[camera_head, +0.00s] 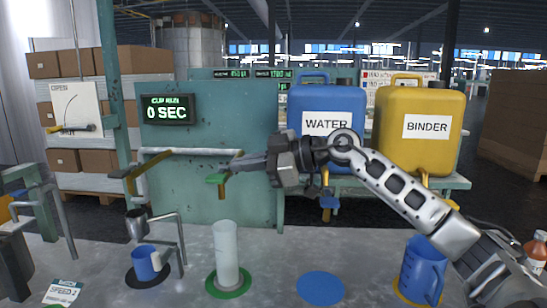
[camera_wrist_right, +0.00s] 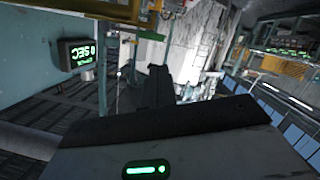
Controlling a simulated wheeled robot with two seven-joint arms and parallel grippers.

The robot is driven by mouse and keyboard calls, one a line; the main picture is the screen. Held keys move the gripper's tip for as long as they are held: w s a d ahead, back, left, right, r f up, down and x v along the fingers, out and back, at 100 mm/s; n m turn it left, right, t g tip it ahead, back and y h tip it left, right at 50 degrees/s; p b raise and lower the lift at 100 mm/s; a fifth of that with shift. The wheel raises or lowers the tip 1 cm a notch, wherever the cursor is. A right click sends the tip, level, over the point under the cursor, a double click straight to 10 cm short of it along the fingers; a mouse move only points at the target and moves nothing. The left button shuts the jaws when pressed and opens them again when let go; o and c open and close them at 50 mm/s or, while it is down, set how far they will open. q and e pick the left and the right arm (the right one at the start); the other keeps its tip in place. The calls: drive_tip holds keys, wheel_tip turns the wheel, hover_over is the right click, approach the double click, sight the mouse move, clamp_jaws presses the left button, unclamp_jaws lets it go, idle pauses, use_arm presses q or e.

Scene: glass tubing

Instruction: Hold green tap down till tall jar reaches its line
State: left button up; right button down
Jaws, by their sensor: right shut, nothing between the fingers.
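The green tap (camera_head: 216,179) hangs from a pipe on the teal panel, with a brass spout below its green lever. The tall jar (camera_head: 226,252) stands upright under it on a green disc (camera_head: 228,291). The jar is pale and translucent; I cannot make out its line or a liquid level. My right gripper (camera_head: 238,164) is shut and empty, with its fingertips just above and right of the green lever; I cannot tell whether they touch. In the right wrist view its dark fingers (camera_wrist_right: 158,88) show in the middle. My left gripper is not clearly in view.
A display reading 0 SEC (camera_head: 168,109) is on the panel. A blue mug (camera_head: 146,263) stands left of the jar, an empty blue disc (camera_head: 320,288) right. A blue pitcher (camera_head: 421,272) stands beneath my right arm. WATER (camera_head: 326,103) and BINDER (camera_head: 420,105) tanks sit behind.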

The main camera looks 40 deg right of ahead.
use_arm(q)
drive_tip(key=shift+w+d+f+b, duration=0.25)
drive_tip(key=shift+f+b, duration=0.2)
drive_tip(key=shift+b, duration=0.6)
use_arm(e)
drive_tip(key=shift+v, duration=2.8)
use_arm(q)
drive_tip(key=shift+r, duration=0.1)
use_arm(e)
drive_tip(key=shift+r, duration=0.15)
